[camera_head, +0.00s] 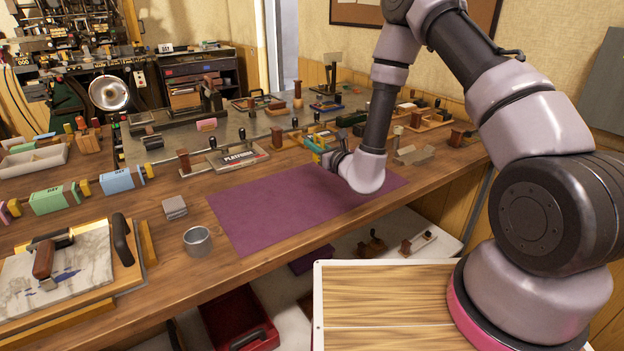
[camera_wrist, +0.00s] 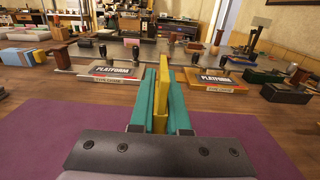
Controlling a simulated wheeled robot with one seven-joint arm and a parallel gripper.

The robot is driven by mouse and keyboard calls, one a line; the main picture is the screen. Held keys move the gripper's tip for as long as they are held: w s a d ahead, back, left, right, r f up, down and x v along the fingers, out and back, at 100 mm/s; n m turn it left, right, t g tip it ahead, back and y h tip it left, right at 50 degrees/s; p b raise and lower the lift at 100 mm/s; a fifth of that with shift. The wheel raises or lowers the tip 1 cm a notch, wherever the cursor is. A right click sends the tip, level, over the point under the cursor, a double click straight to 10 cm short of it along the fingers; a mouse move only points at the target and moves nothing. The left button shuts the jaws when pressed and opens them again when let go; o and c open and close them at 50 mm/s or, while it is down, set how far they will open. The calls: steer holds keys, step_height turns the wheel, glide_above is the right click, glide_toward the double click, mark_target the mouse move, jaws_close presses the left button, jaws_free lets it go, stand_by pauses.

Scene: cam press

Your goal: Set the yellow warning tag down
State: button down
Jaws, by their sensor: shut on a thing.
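My gripper (camera_wrist: 163,102) has teal fingers, and they are shut on the yellow warning tag (camera_wrist: 163,75). The tag stands upright on edge between the fingers and sticks out past their tips. In the head view my gripper (camera_head: 321,146) is near the back edge of the purple mat (camera_head: 262,206), and the tag is mostly too small to make out there. The mat also shows below the fingers in the wrist view (camera_wrist: 40,130). The tag's lower part is hidden by the fingers.
Stamps and blocks line the back of the bench. A metal cup (camera_head: 197,241) and a grey stack (camera_head: 174,207) are left of the mat. The mat is bare.

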step_height(320, 180, down, 8)
steer(key=shift+d+r, duration=0.15)
stand_by(0.4)
steer(key=c, duration=0.9)
jaws_free()
